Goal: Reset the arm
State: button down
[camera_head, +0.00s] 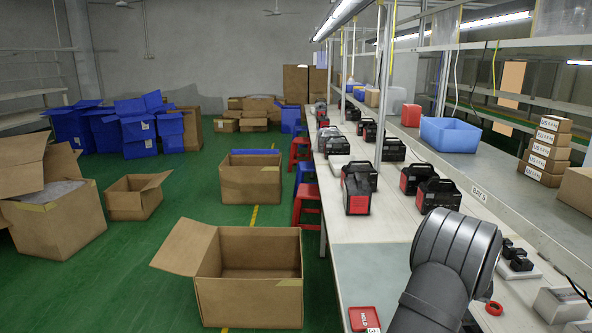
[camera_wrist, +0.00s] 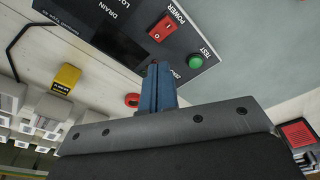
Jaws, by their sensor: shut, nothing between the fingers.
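My gripper (camera_wrist: 159,72) shows in the wrist view as two blue fingers pressed together, with nothing between them. Its fingertips appear just in front of the edge of a dark control panel (camera_wrist: 135,40) with a red power switch (camera_wrist: 165,27) and a green test button (camera_wrist: 195,61). I cannot tell whether they touch it. In the head view my dark grey arm reaches over the right-hand bench at the lower right, and the gripper itself is hidden.
The long bench (camera_head: 362,260) carries several black and red power stations (camera_head: 357,190). A red tray (camera_head: 365,318) lies at its near edge. A blue bin (camera_head: 450,134) and stacked boxes (camera_head: 548,150) stand on the right shelf. An open carton (camera_head: 248,302) sits on the green floor.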

jog(key=s+a+f+n+g+h, duration=0.1)
jog(key=a+n, duration=0.6)
jog(key=n, duration=0.7)
jog(key=shift+s+a+f+n+g+h, duration=0.15)
jog(key=shift+s+f+n+g+h, duration=0.2)
jog(key=shift+s+h, duration=0.35)
jog(key=shift+f, duration=0.1)
jog(key=w+d+r+m+t+y, duration=0.1)
jog(key=d+m, duration=0.6)
jog(key=m, duration=0.7)
jog(key=shift+w+r+y, duration=0.6)
jog(key=shift+r+y, duration=0.1)
jog(key=shift+r, duration=0.15)
jog(key=shift+t, duration=0.25)
